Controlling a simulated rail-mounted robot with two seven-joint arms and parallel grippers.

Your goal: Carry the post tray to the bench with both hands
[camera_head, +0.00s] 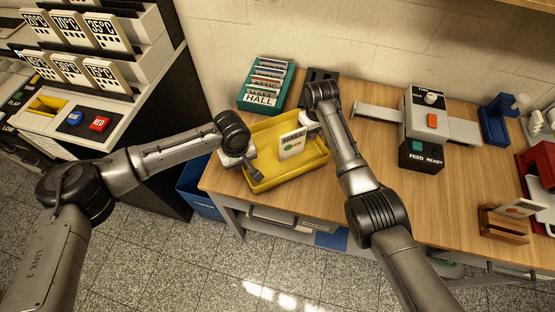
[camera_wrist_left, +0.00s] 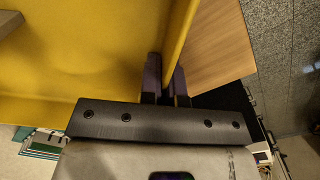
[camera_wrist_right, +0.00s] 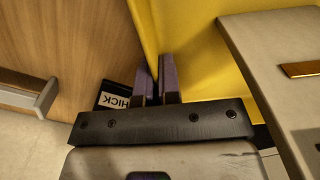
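The yellow post tray (camera_head: 310,164) is at the left end of the wooden bench (camera_head: 385,210); I cannot tell if it rests on the wood or hangs just above. A pale card with a picture (camera_head: 292,144) stands upright in it. My left gripper (camera_wrist_left: 166,78) has its fingers on both sides of the tray wall (camera_wrist_left: 180,28) and looks shut on it, at the tray's left side. My right gripper (camera_wrist_right: 157,78) looks shut on another tray wall (camera_wrist_right: 146,30), at the far right side in the head view. The fingertips are mostly hidden in the head view.
A green rack of cards (camera_head: 268,86) marked HALL stands behind the tray. A grey machine (camera_head: 445,120) with a FEED READY panel is to the right, with a wooden card holder (camera_head: 503,228) nearer the front. A blue bin (camera_head: 198,190) is below the bench's left end.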

